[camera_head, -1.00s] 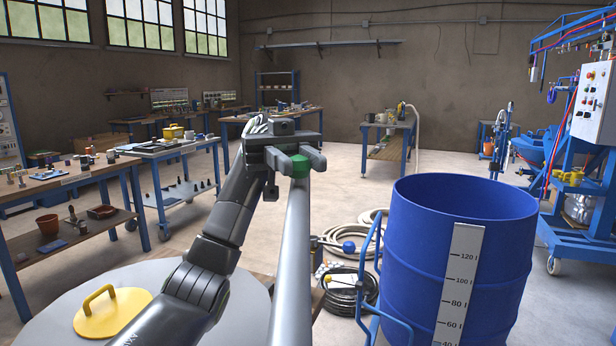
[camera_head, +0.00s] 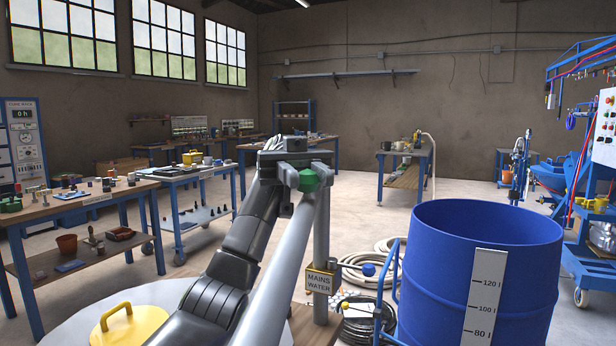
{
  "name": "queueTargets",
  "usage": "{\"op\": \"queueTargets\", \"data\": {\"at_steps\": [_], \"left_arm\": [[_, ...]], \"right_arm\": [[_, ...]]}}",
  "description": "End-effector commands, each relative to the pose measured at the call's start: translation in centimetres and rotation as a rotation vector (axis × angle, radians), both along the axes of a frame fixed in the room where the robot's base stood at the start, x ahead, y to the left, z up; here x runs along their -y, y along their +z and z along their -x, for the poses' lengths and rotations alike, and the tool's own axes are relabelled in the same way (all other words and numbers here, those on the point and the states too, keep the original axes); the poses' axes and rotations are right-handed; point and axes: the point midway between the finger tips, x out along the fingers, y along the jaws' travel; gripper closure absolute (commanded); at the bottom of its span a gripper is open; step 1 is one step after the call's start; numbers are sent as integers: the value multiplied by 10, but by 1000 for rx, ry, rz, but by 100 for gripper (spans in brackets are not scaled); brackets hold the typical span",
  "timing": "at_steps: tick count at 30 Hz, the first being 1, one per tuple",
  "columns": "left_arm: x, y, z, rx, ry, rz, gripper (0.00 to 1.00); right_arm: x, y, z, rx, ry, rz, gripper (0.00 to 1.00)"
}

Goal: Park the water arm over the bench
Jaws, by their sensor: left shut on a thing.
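The water arm (camera_head: 281,255) is a long grey pipe with a green end piece (camera_head: 308,181). It slants from the bottom of the head view up to my left gripper. My left gripper (camera_head: 307,177) is shut on the pipe at the green end, with a finger on either side. An upright grey post (camera_head: 322,225) with a yellow-edged "MAINS WATER" sign (camera_head: 321,282) stands just right of the pipe. A wooden surface (camera_head: 307,328) shows at the post's foot. The pipe's near end is out of frame. My right gripper is not in view.
A blue drum (camera_head: 430,275) with a litre scale stands at right. Coiled hoses (camera_head: 365,270) lie between it and the post. A grey round top with a yellow handled piece (camera_head: 128,325) is at lower left. Workbenches (camera_head: 85,205) line the left.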

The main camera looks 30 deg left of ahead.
Motion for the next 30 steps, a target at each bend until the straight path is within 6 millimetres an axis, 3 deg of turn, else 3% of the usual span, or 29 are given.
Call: {"op": "queueTargets", "data": {"at_steps": [3,4,9,18,23,30], "left_arm": [[0,-1,0,-1,0,0,100],[0,-1,0,-1,0,0,69],[0,0,0,-1,0,0,50],[0,2,0,0,0,0,50],[0,22,0,3,1,2,50],[0,42,0,0,1,0,50]], "right_arm": [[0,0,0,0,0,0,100],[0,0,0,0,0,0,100],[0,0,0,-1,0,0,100],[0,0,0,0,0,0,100],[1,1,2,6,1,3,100],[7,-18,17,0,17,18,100]]}}
